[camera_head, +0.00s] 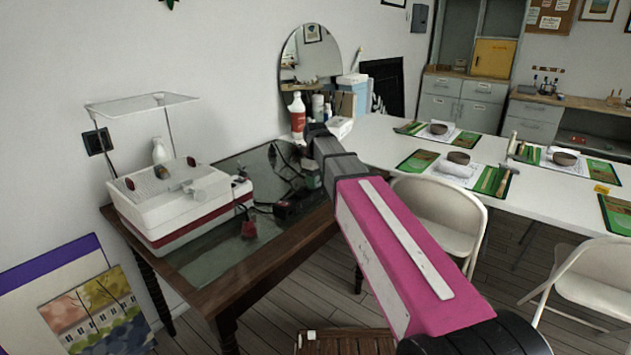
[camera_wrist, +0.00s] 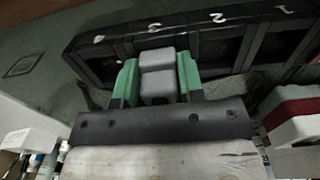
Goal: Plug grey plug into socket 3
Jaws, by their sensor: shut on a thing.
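The dark socket strip (camera_wrist: 120,42) runs across the top of the wrist view, with white numbers 1 to 4 from right to left. My gripper (camera_wrist: 157,84) is shut on the grey plug (camera_wrist: 158,62), a blocky grey piece between its two green fingers. The plug lies in line with the socket marked 3, overlapping the strip in the picture. I cannot tell whether its prongs are in the socket. In the head view the strip (camera_head: 300,204) lies on the dark table, partly hidden by my arm.
A white and red machine (camera_head: 170,205) stands at the left of the glass-topped table (camera_head: 205,268). A red plug (camera_head: 249,230) with a cord lies near the strip. Bottles (camera_head: 297,115) stand behind, by the mirror. White folding chairs (camera_head: 445,215) are to the right.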

